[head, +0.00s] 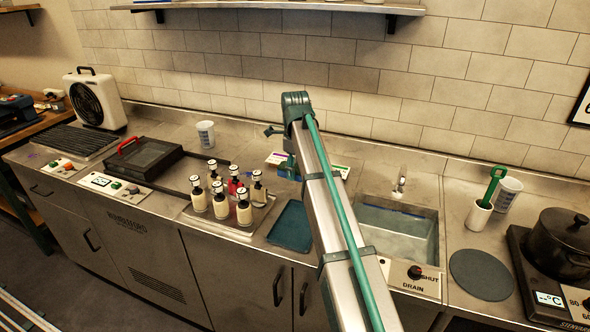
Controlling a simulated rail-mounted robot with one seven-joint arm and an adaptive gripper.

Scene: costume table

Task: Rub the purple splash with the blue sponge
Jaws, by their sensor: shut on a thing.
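In the head view my raised arm crosses the middle of the counter. Its far end bends over near the back wall, and the arm hides my gripper, so I cannot make out the jaws or anything in them. I cannot pick out the blue sponge for certain. A small blue shape (285,168) shows at the left edge of the arm, too small and covered to identify. A faint purple mark (34,155) lies on the far left end of the steel counter (232,158); I cannot tell whether it is the splash.
Several cream bottles (221,200) and a red one stand on a tray left of my arm. A dark teal tray (291,226) lies close by. The sink (405,235) is right of the arm, and a black pot (556,245) stands far right.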

